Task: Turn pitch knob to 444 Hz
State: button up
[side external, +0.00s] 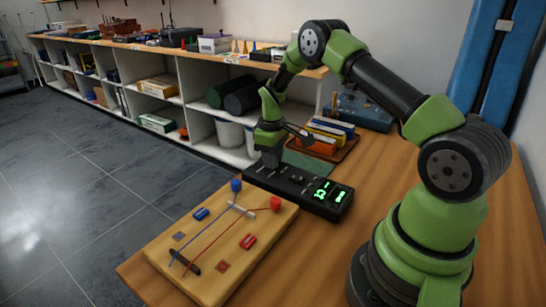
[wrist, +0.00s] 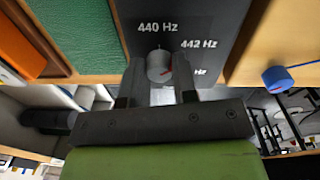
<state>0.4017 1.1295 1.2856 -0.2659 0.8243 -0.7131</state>
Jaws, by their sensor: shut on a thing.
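My gripper (wrist: 158,78) is shut on the knob, one finger on each side. The labels 440 Hz and 442 Hz show above and right of the knob. A third label's number is hidden by the right finger; only "Hz" shows. In the side view my gripper (side external: 268,158) is down at the left end of the black tuner (side external: 310,198), hiding the knob.
The tuner's green digits (side external: 330,190) are lit but hard to read. A wooden string board (side external: 215,245) with blue and red pegs lies just in front. Behind are a green mat (side external: 308,163) and a tray of colored blocks (side external: 325,140). The table's right front is clear.

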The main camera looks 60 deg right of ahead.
jog(key=m, duration=0.6)
jog(key=shift+w, duration=0.1)
jog(key=m, duration=0.6)
jog(key=shift+m, duration=0.3)
dwell(0.3)
jog(key=o, duration=0.9)
notch_tip(320, 180, up, 10)
jog(key=shift+w, duration=0.1)
